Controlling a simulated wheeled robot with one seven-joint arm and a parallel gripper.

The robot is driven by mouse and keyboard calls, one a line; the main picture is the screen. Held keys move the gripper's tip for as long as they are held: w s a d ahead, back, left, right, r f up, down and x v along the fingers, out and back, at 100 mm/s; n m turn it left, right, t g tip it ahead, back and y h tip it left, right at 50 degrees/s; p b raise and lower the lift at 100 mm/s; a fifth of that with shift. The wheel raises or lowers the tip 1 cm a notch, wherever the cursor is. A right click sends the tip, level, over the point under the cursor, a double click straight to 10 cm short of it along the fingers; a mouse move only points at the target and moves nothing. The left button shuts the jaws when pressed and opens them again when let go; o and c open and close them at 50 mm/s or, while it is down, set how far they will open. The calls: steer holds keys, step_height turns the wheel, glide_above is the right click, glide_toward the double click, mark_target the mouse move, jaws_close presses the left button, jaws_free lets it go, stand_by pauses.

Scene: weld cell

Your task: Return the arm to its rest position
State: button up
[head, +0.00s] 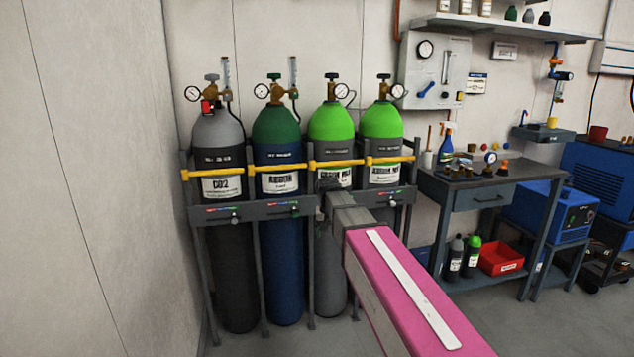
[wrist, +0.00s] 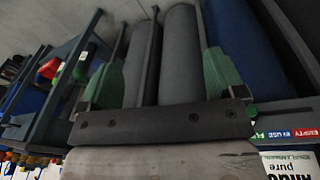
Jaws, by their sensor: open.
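My arm (head: 410,290), with a pink cover and a white strip, reaches forward to the gas cylinder rack. My gripper (head: 328,186) is at the front of the rack, by the third cylinder (head: 332,122) with a bright green top, and partly hidden by my wrist. In the wrist view my gripper (wrist: 163,75) shows two green fingers spread wide with nothing held between them. Cylinder bodies stand behind the fingers. I cannot tell whether the gripper touches the rack.
The rack (head: 232,213) holds several cylinders behind a yellow bar (head: 285,169). A wall is close on the left. A workbench (head: 480,200) with a spray bottle (head: 446,142), a red bin (head: 500,257) and a blue machine (head: 548,212) stand on the right. Some floor is clear at front.

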steer(key=s+d+f, duration=0.7)
steer(key=s+f, duration=0.2)
steer(key=s, duration=0.1)
steer(key=s+d+f+g+y, duration=0.1)
steer(key=s+d+f, duration=0.5)
steer(key=s+f, duration=0.3)
steer(key=shift+s+d+f+n, duration=0.3)
steer(key=shift+s+d+f, duration=0.1)
steer(key=shift+f, duration=0.1)
